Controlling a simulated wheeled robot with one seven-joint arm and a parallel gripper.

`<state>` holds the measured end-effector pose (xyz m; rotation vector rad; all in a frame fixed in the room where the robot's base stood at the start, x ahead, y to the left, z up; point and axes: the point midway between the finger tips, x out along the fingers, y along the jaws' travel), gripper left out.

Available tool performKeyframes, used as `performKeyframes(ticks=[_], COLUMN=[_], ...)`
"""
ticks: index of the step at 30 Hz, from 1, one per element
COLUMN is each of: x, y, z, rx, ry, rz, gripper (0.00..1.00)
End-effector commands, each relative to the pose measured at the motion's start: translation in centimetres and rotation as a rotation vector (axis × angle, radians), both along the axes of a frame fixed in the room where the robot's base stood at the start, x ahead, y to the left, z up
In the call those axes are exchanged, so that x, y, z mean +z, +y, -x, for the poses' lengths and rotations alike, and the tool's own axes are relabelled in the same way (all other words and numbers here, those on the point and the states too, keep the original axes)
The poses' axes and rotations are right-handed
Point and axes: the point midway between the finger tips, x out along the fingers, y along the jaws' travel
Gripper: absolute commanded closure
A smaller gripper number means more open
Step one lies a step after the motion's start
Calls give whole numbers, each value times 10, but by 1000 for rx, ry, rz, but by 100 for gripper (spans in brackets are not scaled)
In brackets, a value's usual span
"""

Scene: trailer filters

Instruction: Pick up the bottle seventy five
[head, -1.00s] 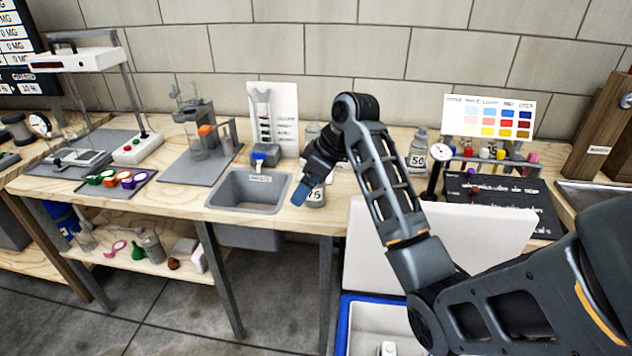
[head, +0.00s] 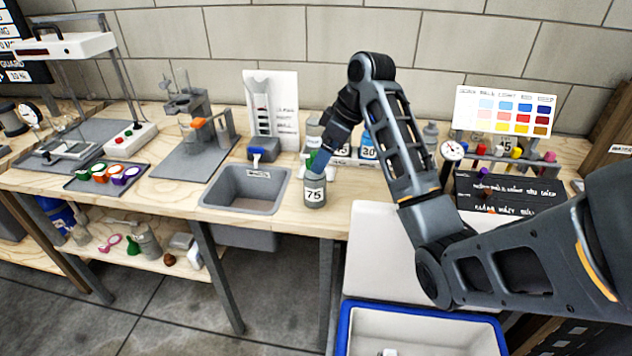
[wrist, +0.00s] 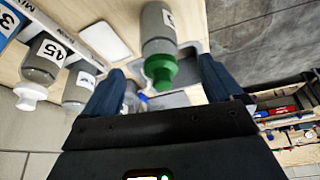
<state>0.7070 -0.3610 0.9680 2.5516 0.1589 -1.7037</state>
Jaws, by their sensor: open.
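The bottle seventy five (head: 314,192) is grey with a white "75" label and a green cap. It stands upright on the wooden bench, just right of the sink, near the front edge. My gripper (head: 323,157) is at its cap, coming from above and behind, and partly covers the cap in the head view. In the wrist view the green-capped bottle (wrist: 158,32) shows between the two spread blue fingers of my gripper (wrist: 162,70). The fingers are open, with a gap visible on both sides of the cap. Its label is only partly seen there.
Other labelled bottles, including a "30" bottle (head: 368,148), stand behind to the right. The wrist view shows a white-capped "45" bottle (wrist: 42,68) at left. The grey sink (head: 245,190) is left of the bottle. A blue-rimmed bin (head: 420,312) is below right.

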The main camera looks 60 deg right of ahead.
Motion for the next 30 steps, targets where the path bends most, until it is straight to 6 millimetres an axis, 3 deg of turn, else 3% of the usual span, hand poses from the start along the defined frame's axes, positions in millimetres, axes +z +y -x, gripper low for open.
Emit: performKeyframes(ticks=[18,26,30], x=[-62,-64,-64], y=[3,3,3], z=[-32,-33,-33], rx=[-1,0,0], ry=[2,1,1], rz=[-1,0,0], gripper=[7,7,21])
